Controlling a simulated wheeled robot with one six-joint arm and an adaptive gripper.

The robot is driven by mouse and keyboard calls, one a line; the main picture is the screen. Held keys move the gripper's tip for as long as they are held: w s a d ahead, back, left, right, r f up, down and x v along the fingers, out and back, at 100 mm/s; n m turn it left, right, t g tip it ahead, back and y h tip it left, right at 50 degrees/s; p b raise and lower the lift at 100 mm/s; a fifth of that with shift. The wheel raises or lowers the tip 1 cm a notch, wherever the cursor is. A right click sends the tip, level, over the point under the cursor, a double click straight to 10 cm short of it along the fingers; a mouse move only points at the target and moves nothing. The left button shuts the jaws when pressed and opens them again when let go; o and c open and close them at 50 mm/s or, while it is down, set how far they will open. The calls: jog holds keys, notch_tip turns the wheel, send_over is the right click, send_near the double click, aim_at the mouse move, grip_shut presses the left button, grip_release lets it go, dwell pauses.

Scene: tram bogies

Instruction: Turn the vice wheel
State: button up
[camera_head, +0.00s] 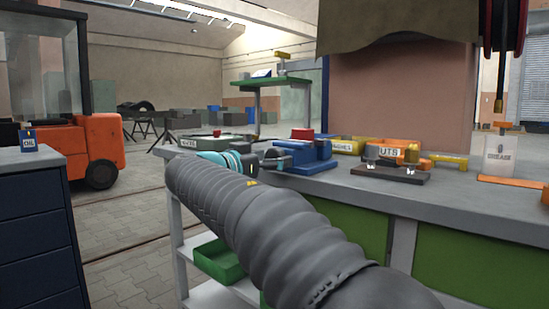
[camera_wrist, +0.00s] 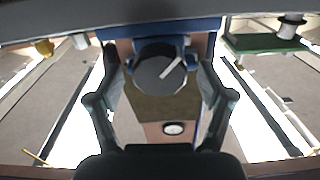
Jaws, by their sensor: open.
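The blue vice (camera_head: 312,156) stands on the grey workbench (camera_head: 450,198) near its front left edge. In the wrist view the vice wheel (camera_wrist: 150,72) is a dark round disc with a pale bar-like mark, in front of the blue vice body (camera_wrist: 205,24). My gripper (camera_wrist: 158,66) is open, with one finger on each side of the wheel in the picture. I see gaps between the wheel and the fingers; I cannot tell the depth. In the head view my gripper (camera_head: 268,160) is at the vice's left end and hides most of the wheel.
Right of the vice are yellow and orange bins (camera_head: 405,152) and a dark plate with fittings (camera_head: 388,174). A grease container (camera_head: 499,156) stands farther right. A green box (camera_head: 219,260) is on the lower shelf. A dark drawer cabinet (camera_head: 38,230) stands left, with open floor between.

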jog(key=shift+w+d, duration=0.4)
jog(key=shift+w, duration=0.05)
jog(key=c, duration=1.2)
jog(key=shift+o, duration=0.2)
jog(key=shift+n, duration=0.3)
